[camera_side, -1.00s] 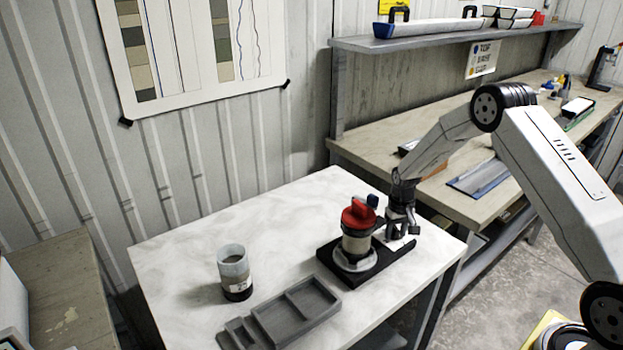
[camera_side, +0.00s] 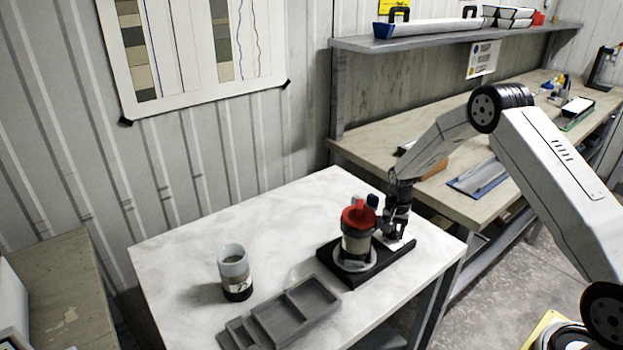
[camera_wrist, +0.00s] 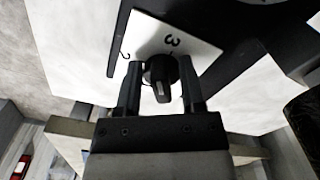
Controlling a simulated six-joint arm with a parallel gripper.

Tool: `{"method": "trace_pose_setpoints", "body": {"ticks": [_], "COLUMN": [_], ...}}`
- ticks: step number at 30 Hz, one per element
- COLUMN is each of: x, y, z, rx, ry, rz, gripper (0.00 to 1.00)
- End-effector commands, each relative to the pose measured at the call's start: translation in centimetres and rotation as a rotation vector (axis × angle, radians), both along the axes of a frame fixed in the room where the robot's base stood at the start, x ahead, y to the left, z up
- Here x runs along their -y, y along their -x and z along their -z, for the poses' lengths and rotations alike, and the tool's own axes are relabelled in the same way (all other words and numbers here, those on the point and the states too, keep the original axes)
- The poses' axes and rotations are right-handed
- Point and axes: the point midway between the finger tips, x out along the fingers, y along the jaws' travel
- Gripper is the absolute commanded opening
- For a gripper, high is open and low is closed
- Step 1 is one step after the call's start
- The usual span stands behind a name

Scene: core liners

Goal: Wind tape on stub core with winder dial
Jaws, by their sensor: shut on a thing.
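The stub core (camera_side: 356,246) stands upright on the winder's black base (camera_side: 330,268), under a red cap (camera_side: 359,215). My gripper (camera_side: 398,230) is at the right end of the base, pointing down. In the wrist view, my gripper (camera_wrist: 160,82) is shut on the black winder dial (camera_wrist: 161,72), one finger on each side. The dial has a pale pointer mark and sits by a white plate (camera_wrist: 165,38) with figures 2 and 3. The tape cannot be told apart clearly.
An upright grey and dark cylinder (camera_side: 233,270) stands at the left of the white table (camera_side: 190,250). A grey compartmented tray (camera_side: 262,323) lies at the front. A long workbench (camera_side: 450,205) stands behind my arm. The table's back left is clear.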

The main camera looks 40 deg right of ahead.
Motion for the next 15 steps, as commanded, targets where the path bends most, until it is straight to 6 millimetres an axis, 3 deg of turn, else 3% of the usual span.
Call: {"method": "trace_pose_setpoints", "body": {"ticks": [9,10,11,15], "x": [0.26,0.27,0.28,0.20], "y": [-0.32,-0.32,-0.33,-0.22], "z": [-0.23,-0.23,-0.24,-0.17], "rx": [0.012,0.012,0.012,0.008], "ry": [0.006,0.006,0.006,0.004], "rz": [0.002,0.002,0.002,0.001], "gripper": [0.00,0.53,0.59,0.59]}}
